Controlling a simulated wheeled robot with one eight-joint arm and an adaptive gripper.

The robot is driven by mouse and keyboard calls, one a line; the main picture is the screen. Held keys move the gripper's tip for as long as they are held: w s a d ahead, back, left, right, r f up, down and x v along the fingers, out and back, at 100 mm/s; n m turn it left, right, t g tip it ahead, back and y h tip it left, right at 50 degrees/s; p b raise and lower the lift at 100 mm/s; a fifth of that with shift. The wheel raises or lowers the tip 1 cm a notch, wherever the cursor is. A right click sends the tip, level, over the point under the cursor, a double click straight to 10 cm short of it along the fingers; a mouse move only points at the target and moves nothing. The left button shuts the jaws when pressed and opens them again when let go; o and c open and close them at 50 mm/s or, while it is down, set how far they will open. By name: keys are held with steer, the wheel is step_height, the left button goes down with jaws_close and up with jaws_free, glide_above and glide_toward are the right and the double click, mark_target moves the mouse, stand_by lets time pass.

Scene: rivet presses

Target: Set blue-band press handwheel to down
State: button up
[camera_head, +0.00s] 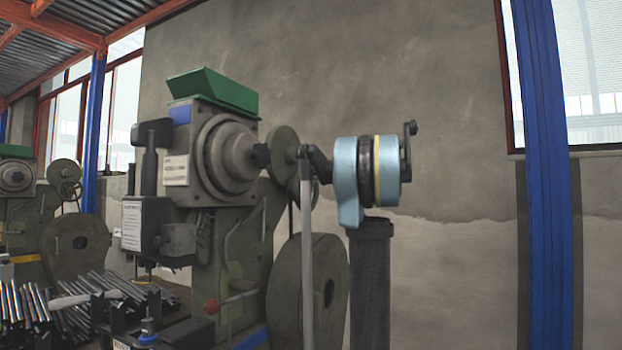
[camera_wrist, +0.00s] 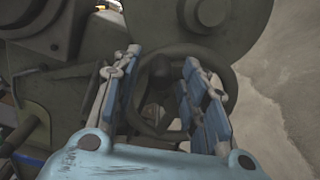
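In the wrist view a dark round handwheel (camera_wrist: 158,72) lies between and beyond the fingers of my gripper (camera_wrist: 158,97). The fingers are spread apart, with blue-grey pads, and nothing is clearly clamped between them. Whether a finger touches the rim cannot be told. In the head view my gripper is not visible, and the handwheel is largely hidden beside the upper disc. Its setting cannot be read.
A large flywheel (camera_head: 308,292) fills the press's lower right side. A second press (camera_head: 40,215) stands at far left. Several metal rods (camera_head: 35,310) lie at lower left. A blue post (camera_head: 545,180) stands at right before a bare wall.

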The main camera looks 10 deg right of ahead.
steer(key=shift+x, duration=1.2)
jaws_close()
steer(key=shift+d, duration=0.1)
steer(key=shift+s+a+f, duration=0.1)
steer(key=shift+a, duration=0.15)
